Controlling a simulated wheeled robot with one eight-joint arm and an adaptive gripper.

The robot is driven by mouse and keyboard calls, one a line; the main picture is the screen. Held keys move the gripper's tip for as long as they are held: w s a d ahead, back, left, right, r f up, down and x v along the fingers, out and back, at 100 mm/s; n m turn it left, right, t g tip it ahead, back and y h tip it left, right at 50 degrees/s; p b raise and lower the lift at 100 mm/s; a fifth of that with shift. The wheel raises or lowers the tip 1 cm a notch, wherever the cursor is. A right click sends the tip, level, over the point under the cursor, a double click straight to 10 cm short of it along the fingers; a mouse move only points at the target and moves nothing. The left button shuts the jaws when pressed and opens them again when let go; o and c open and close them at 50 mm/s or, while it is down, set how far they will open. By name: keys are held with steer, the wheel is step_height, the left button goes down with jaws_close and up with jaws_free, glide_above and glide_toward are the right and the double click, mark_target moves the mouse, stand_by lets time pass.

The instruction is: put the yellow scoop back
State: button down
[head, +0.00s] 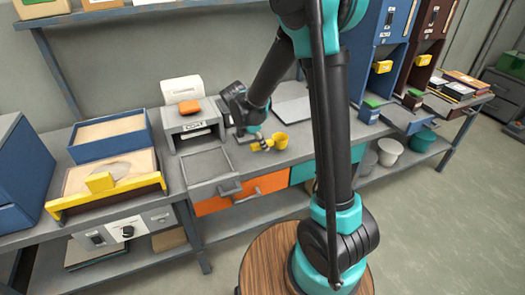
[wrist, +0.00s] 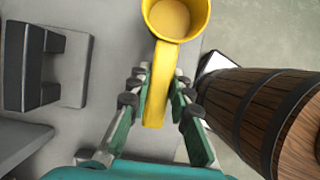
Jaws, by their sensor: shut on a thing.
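The yellow scoop (head: 280,140) is in my gripper (head: 259,144), above the grey workbench, right of the machine labelled COAT (head: 193,127). In the wrist view, the scoop (wrist: 177,18) has its round cup at the top of the picture, with its opening facing the camera. Its handle runs down between the two fingers of my gripper (wrist: 158,88), which is shut on it. The inside of the cup looks tan; I cannot tell whether it holds anything. I cannot tell whether the scoop touches the bench.
A sand-filled tray with a yellow front (head: 110,198) and a blue bin (head: 112,137) stand at the left. A grey tray (head: 208,166) lies in front of the machine. Orange drawers (head: 240,193) are under the bench edge. Blue (head: 385,60) and brown dispensers (head: 425,55) stand at the right.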

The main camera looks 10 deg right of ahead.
mark_target(262, 157)
steer(key=shift+f, duration=1.65)
steer(key=shift+f, duration=0.15)
steer(key=c, duration=1.4)
jaws_free()
